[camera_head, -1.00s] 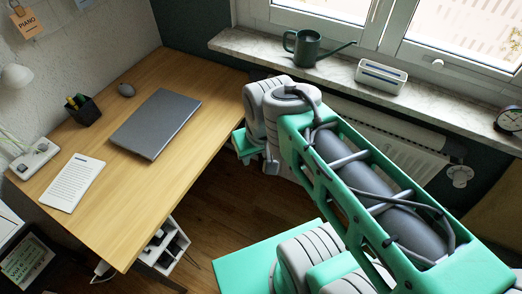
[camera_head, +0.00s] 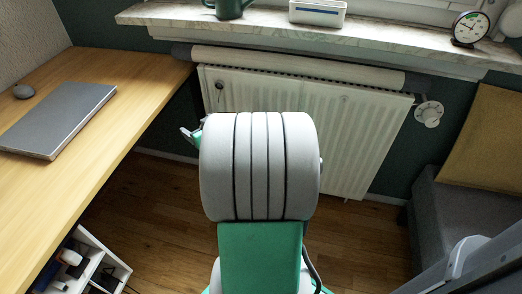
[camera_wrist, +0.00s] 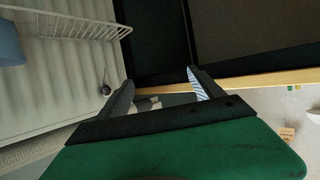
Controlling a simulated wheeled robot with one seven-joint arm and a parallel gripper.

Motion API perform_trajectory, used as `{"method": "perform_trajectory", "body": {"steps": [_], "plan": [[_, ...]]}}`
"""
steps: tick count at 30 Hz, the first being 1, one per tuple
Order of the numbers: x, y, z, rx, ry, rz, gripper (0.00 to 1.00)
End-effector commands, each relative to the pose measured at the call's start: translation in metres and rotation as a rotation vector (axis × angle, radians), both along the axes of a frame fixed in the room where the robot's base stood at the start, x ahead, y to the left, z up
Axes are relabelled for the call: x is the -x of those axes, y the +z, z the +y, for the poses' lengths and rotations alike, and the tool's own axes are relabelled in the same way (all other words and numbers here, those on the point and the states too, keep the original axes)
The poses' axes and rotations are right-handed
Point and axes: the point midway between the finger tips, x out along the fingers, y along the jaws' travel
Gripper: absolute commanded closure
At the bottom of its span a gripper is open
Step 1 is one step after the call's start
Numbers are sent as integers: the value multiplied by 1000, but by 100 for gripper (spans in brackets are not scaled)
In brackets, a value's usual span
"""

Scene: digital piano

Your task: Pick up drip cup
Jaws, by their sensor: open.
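I cannot make out a drip cup for certain in any view. A blue, cup-like object (camera_wrist: 10,45) is cut off by the left edge of the wrist view; I cannot tell what it is. My gripper (camera_wrist: 160,77) shows in the wrist view with its two dark fingers apart and nothing seen held between them. The blue object is well to the left of the fingers. In the head view my arm stands in the middle, and my gripper is mostly hidden behind it.
A white radiator (camera_head: 355,130) hangs under the marble sill (camera_head: 400,35). On the sill are a green watering can (camera_head: 230,8), a white device (camera_head: 318,12) and a round dial (camera_head: 468,28). A desk (camera_head: 120,70) with a laptop (camera_head: 60,118) is at left. A grey seat (camera_head: 455,205) is at right.

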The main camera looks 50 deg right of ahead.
Motion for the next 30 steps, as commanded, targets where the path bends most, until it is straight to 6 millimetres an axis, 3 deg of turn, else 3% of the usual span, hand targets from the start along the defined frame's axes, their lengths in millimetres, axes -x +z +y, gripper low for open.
{"method": "perform_trajectory", "body": {"steps": [1,3,6,9,11,14,25,30], "plan": [[18,-58,-42,19,-100,-76,23],[46,-82,-92,63,-233,-185,23],[86,-99,-140,117,-389,-288,23],[113,-105,-164,152,-481,-339,23],[122,-105,-171,161,-510,-354,23],[119,-102,-180,168,-522,-361,23],[75,-98,-220,167,-517,-359,23],[68,-97,-227,166,-520,-359,23]]}}
